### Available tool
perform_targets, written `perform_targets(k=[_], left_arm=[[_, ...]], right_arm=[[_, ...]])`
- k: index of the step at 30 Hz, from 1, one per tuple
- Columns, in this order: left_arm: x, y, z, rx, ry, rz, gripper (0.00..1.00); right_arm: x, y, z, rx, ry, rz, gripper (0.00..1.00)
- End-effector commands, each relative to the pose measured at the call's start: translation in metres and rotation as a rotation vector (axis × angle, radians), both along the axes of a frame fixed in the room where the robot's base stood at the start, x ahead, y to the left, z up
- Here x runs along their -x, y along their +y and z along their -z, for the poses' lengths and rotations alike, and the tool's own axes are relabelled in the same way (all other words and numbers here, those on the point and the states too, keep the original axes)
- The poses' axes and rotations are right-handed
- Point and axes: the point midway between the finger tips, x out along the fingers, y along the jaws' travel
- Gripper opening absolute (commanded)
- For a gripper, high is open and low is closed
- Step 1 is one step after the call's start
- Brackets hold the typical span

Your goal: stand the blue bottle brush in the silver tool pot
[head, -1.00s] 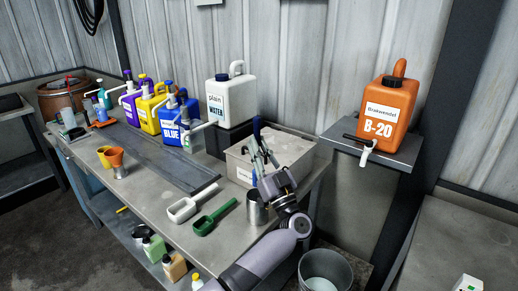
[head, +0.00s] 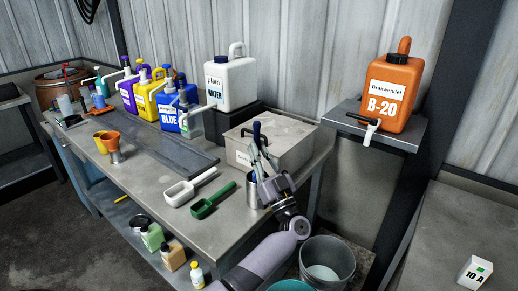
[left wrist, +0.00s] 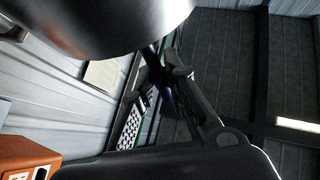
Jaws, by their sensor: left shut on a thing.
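The blue bottle brush (head: 257,130) is upright in the fingers of my left gripper (head: 259,153), its dark top sticking up above them. A blue part of it shows at the mouth of the silver tool pot (head: 252,194), so its lower end appears to be inside the pot. How deep it reaches is hidden by the pot wall. The pot stands upright near the bench's front right edge, partly behind my gripper. In the left wrist view the fingers (left wrist: 168,72) close around a dark blue piece of the brush (left wrist: 158,76). My right gripper is out of view.
A grey box (head: 290,145) stands just behind the pot. Green (head: 212,202) and white (head: 188,190) scoops lie to its left on the bench (head: 150,190). A grey bucket (head: 327,262) is below, right of my arm. Several coloured jugs line the back.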

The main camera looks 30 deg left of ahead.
Motion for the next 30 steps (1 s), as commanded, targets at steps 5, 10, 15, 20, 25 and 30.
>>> perform_targets(k=[5,10,15,20,25,30], left_arm=[[0.0,-0.0001,0.0075,0.001,0.0,0.001,0.0],[0.0,-0.0001,0.0074,0.001,0.0,0.001,0.0],[-0.0001,-0.0001,0.0073,0.0,-0.001,0.001,0.18],[-0.0001,-0.0002,0.0072,0.0,-0.001,0.001,0.28],[-0.0001,-0.0001,0.0071,0.0,-0.001,0.001,0.36],[-0.0001,-0.0001,0.0074,0.0,0.0,0.0,0.36]], right_arm=[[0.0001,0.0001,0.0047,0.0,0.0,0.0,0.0],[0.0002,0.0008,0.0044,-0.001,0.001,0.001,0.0],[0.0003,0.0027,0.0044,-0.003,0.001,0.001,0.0],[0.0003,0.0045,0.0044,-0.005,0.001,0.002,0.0],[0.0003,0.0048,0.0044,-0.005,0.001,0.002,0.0],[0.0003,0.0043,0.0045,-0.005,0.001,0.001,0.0]])
